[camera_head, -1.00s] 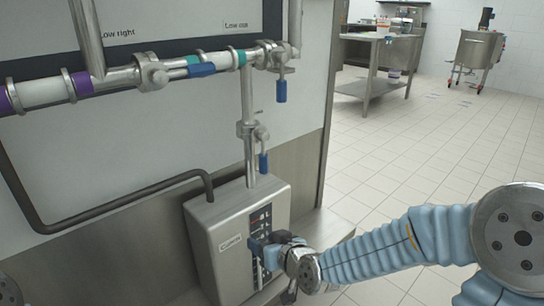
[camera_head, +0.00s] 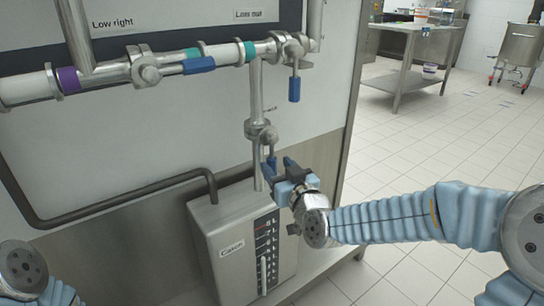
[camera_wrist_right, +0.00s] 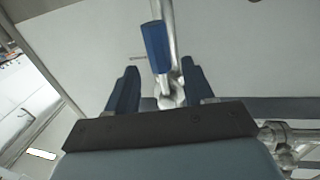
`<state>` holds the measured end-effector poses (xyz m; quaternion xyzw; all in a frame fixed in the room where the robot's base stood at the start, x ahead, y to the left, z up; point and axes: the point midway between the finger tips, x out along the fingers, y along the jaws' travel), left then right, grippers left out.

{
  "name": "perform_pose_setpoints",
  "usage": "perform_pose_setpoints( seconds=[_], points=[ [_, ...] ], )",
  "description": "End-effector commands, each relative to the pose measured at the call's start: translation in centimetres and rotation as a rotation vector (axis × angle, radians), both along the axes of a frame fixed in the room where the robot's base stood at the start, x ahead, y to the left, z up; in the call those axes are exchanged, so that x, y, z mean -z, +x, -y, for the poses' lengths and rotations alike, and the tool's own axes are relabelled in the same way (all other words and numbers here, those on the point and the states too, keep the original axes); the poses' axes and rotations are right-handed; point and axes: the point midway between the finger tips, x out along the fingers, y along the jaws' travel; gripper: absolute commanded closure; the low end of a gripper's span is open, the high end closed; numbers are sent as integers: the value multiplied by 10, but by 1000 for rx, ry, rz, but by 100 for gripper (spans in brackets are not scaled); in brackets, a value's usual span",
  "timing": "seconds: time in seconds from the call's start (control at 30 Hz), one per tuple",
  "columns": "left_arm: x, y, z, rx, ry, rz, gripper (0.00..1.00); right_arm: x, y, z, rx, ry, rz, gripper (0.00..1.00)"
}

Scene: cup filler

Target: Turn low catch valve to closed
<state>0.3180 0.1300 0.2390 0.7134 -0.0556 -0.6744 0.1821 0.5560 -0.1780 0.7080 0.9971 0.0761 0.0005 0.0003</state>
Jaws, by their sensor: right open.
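The valve (camera_head: 261,133) sits on the vertical pipe above a grey box. Its blue handle (camera_head: 271,162) hangs straight down, along the pipe. My right gripper (camera_head: 277,172) is at the handle's height, with its blue fingers open. In the right wrist view, the blue handle (camera_wrist_right: 156,46) lies between the lines of the two open fingers (camera_wrist_right: 160,84). Whether the fingers reach around the handle or stop just short of it, I cannot tell. At the lower left of the head view only part of my left arm shows; its gripper is out of view.
The horizontal pipe (camera_head: 110,78) carries one blue handle (camera_head: 198,66) lying along it and another (camera_head: 294,90) hanging down. The grey box (camera_head: 228,255) with a scale stands below the valve. A bent dark pipe (camera_head: 110,204) runs to its left.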

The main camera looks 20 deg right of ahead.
Motion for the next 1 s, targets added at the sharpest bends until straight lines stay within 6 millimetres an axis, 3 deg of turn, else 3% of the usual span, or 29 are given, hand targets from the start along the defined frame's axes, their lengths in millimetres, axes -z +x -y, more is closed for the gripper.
perform_pose_setpoints(
  seconds=[0.1, 0.23, 0.6, 0.93, 1.0],
  points=[
    [-3, 0, 0, 0, 1, 1, 48, 0, 21, -3, 0, 2, -1, 48],
    [-4, 0, 0, 0, 1, 1, 48, 0, 34, -5, -1, 1, -2, 48],
    [-4, 0, 0, -1, 1, 2, 48, 0, 39, -6, 0, 1, -1, 48],
    [-4, 0, 0, -1, 1, 2, 48, 0, 39, -6, 0, 1, -1, 98],
    [-4, 0, 0, -1, 1, 2, 48, 0, 39, -6, 0, 1, -1, 100]
  ],
)
